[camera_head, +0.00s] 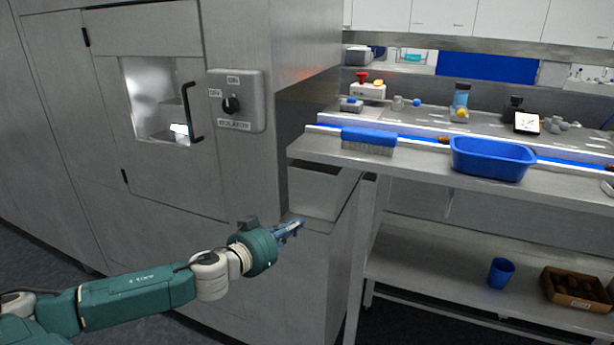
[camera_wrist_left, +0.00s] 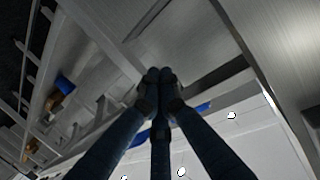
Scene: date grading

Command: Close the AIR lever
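No lever marked AIR can be read in either view. A small grey fitting with a blue end (camera_head: 416,103) sits on the back part of the bench; I cannot tell whether it is a lever. My left gripper (camera_head: 298,227) is in front of the steel cabinet, below the bench top's left end and well away from that fitting. In the left wrist view its fingers (camera_wrist_left: 159,76) meet at the tips, with nothing visible between them. My right gripper is not in view.
A switch box (camera_head: 239,101) with a black knob is on the cabinet, beside a door handle (camera_head: 190,112). The bench (camera_head: 420,172) holds a blue brush (camera_head: 368,138) and blue tub (camera_head: 492,158). A blue cup (camera_head: 501,272) and brown box (camera_head: 577,289) stand on the lower shelf.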

